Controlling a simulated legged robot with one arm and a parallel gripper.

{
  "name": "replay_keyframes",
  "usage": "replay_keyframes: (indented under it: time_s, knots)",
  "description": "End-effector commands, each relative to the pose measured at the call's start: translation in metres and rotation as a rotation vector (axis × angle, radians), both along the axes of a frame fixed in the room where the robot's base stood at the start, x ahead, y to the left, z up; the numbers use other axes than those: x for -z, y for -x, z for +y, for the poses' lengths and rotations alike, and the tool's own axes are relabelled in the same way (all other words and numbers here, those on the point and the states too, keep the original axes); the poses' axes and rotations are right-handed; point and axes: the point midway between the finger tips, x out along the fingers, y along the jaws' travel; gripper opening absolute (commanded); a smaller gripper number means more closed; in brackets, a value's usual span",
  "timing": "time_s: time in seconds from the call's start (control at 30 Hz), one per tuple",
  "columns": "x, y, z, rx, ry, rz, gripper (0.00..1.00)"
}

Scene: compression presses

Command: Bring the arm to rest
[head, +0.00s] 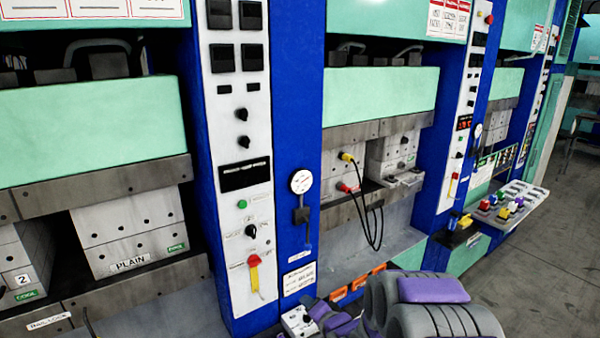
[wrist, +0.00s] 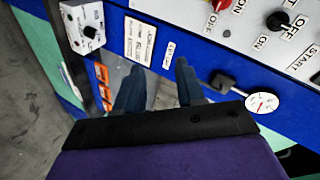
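My arm, grey with purple panels, shows at the bottom right of the head view; the gripper's fingers are not clear there. In the wrist view my gripper (wrist: 160,66) has its two dark fingers apart, with nothing between them. It is in front of the blue press frame (wrist: 215,60), near the labels. A gauge (wrist: 262,103) and a lever (wrist: 222,83) lie to its right in that view. Contact with the press is not visible.
Presses with green covers (head: 385,90) line the left and middle. A control panel (head: 240,150) has a red-and-yellow switch (head: 254,263). A small white knob box (head: 299,320) is near my arm. A tray (head: 507,205) projects at right. Grey floor (head: 535,275) is open there.

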Motion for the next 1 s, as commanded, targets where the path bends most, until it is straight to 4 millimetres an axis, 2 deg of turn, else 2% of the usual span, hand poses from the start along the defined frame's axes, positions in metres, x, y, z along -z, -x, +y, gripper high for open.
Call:
replay_keyframes:
  time_s: [0.17, 0.27, 0.47, 0.73, 1.0]
  knots:
    - [-0.002, 0.028, -0.038, 0.006, 0.262, 0.102, 0.38]
    - [-0.004, 0.052, -0.059, -0.001, 0.392, 0.178, 0.38]
    - [-0.009, 0.116, -0.095, -0.047, 0.603, 0.354, 0.38]
    - [-0.017, 0.232, -0.123, -0.194, 0.777, 0.616, 0.38]
    - [-0.025, 0.365, -0.122, -0.441, 0.819, 0.853, 0.38]
